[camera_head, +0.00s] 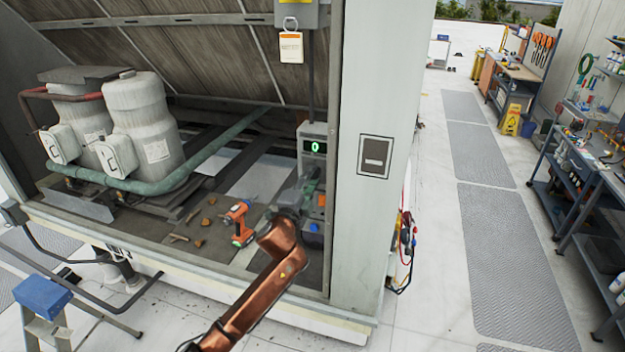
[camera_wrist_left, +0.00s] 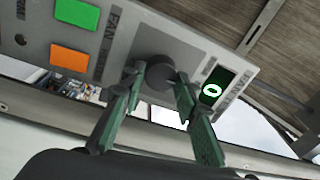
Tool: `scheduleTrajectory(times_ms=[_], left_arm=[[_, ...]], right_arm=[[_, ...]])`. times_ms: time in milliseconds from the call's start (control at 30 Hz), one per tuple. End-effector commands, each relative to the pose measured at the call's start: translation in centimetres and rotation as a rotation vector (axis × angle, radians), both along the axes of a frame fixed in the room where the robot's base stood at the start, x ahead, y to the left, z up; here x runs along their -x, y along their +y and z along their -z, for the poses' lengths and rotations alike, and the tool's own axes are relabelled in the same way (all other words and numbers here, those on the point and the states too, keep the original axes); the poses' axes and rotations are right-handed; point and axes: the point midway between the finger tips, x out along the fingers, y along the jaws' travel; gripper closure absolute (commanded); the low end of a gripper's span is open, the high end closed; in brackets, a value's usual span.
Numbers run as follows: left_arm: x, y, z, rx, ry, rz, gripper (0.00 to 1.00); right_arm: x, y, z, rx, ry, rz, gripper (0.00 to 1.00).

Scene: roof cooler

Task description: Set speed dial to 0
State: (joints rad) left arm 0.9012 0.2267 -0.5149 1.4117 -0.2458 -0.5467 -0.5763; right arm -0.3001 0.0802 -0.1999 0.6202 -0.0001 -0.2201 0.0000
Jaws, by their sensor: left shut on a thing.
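The grey control panel (camera_head: 313,131) stands inside the opening, next to the pale post. Its small display (camera_head: 316,147) shows a green 0. In the left wrist view the display (camera_wrist_left: 213,88) also reads 0. The dark round speed dial (camera_wrist_left: 160,72) sits on the panel between the display and the coloured buttons. My left gripper (camera_wrist_left: 158,82) has one green finger on each side of the dial and is shut on it. In the head view my left gripper (camera_head: 303,188) covers the dial. My right gripper is not in view.
The panel has a green button (camera_wrist_left: 77,12) and an orange button (camera_wrist_left: 68,60). An orange drill (camera_head: 238,222) lies on the floor left of my arm. Two grey compressors (camera_head: 145,130) stand at left. The post (camera_head: 365,230) bounds the opening at right.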

Motion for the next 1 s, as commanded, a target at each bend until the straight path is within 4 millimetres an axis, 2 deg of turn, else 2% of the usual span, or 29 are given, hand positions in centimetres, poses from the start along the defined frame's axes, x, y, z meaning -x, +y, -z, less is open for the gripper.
scheduleTrajectory(times_ms=[367,400,600,667,1000], left_arm=[[-0.02,0.02,0.14,0.008,0.005,0.0,0.95],[-0.02,0.02,0.14,0.007,0.005,0.0,0.71],[-0.01,0.01,0.09,0.006,0.004,0.0,0.57],[-0.01,0.0,0.08,0.006,0.004,0.0,0.53],[0.32,0.13,0.08,0.006,0.002,0.0,0.53]], right_arm=[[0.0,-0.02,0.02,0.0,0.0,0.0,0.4],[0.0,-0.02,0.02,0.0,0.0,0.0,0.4],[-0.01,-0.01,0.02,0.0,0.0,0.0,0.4],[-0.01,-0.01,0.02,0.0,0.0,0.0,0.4],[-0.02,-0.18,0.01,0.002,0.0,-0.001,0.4]])
